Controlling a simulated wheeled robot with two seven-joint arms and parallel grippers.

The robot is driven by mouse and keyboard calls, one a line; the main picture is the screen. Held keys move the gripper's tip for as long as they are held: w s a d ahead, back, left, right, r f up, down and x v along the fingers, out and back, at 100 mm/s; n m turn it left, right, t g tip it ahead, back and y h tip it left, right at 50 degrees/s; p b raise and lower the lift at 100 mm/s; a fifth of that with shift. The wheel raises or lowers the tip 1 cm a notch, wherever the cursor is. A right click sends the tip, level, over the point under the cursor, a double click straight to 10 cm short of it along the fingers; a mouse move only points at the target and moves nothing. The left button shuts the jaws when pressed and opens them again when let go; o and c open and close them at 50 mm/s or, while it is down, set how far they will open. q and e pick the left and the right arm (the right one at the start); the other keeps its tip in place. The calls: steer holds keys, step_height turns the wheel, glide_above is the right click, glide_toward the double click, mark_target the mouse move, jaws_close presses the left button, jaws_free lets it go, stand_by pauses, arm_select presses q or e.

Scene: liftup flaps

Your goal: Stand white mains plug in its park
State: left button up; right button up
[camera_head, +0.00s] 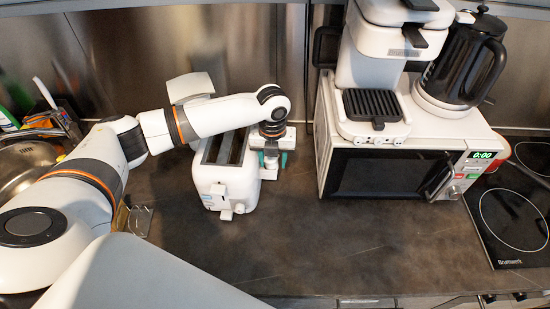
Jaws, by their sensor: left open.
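My left gripper (272,158) reaches down just right of the white toaster (223,185), over the dark worktop. Its two teal fingertips are apart. A small white and grey item (270,173) shows between and below the fingertips. It may be the white mains plug or its park; it is too small and too covered by the gripper to tell which. I cannot tell whether the fingers touch it. My right gripper is not in view.
A white microwave (325,150) stands to the right, carrying a coffee machine (378,45) and a black kettle (462,62). A hob (515,215) lies far right. A sink (25,165) is at the left. The worktop (310,240) in front is clear.

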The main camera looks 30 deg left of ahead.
arm_select(q)
steer(key=shift+s+a+f, duration=0.1)
steer(key=shift+a+f, duration=0.05)
steer(key=shift+a, duration=0.2)
step_height(320, 180, up, 12)
steer(key=b, duration=0.3)
steer(key=shift+d, duration=0.35)
